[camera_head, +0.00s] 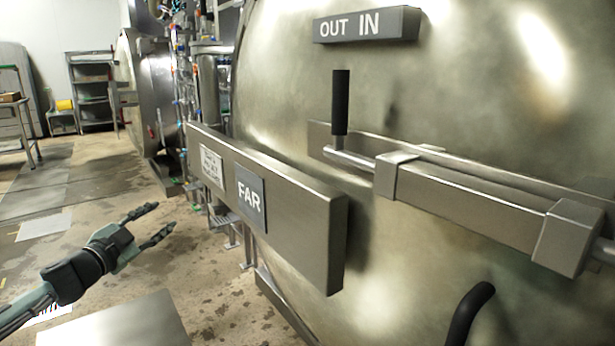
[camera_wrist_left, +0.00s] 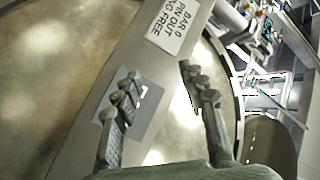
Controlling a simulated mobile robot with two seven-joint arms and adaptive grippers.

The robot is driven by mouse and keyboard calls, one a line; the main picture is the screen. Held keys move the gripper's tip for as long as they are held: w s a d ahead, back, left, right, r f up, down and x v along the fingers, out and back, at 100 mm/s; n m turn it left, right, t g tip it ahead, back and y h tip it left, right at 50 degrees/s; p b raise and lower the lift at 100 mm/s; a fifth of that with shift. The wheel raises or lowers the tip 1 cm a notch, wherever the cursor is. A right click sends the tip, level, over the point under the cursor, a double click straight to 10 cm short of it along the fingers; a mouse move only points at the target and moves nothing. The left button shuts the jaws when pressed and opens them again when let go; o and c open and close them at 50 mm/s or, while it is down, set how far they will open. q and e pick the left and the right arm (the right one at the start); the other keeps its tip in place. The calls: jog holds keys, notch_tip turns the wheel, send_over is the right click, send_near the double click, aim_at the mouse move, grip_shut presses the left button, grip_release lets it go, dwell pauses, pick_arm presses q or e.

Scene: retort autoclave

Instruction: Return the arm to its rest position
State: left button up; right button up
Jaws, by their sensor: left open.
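My left gripper (camera_head: 156,221) is at the lower left of the head view, with its arm coming in from the left edge. Its two fingers are apart, with nothing between them. It is over the floor, apart from the metal bar with the FAR label (camera_head: 251,199). In the left wrist view the open fingers (camera_wrist_left: 160,100) point toward the bar, which bears a white text plate (camera_wrist_left: 177,25). My right gripper is not in view.
The large metal autoclave door (camera_head: 285,100) fills the right side. A black upright handle (camera_head: 340,102) on a sliding bolt (camera_head: 470,205) sits under the OUT IN sign (camera_head: 367,25). A shelf rack (camera_head: 93,92) stands far back left. Floor at left is mostly clear.

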pick_arm(q)
jog(key=s+a+f+n+g+y, duration=0.2)
jog(key=s+a+f+y, duration=0.2)
jog(key=s+a+f, duration=0.45)
jog(key=s+a+f+n+g+y, duration=0.25)
jog(key=s+a+f+y, duration=0.2)
jog(key=f, duration=0.65)
jog(key=s+a+f+g+y, duration=0.1)
jog(key=s+a+f+g, duration=0.25)
jog(key=s, duration=0.45)
jog(key=s+a+f+g+y, duration=0.1)
jog(key=s+a+f+g, duration=0.2)
jog(key=s, duration=0.5)
jog(key=s+a+f+g+y, duration=0.2)
jog(key=s+a+f, duration=0.15)
jog(key=s, duration=0.35)
jog(key=s+d+f+n+h, duration=0.2)
jog(key=d+f, duration=0.3)
jog(key=d, duration=0.5)
jog(key=s+d+f+n+h, duration=0.2)
jog(key=d+f, duration=0.3)
jog(key=d, duration=0.5)
jog(key=s+d+f+n+g+h, duration=0.1)
jog(key=d+f, duration=0.4)
jog(key=d, duration=0.5)
jog(key=shift+s+d+n+h, duration=0.45)
jog(key=shift+s+h, duration=0.4)
jog(key=shift+s, duration=0.2)
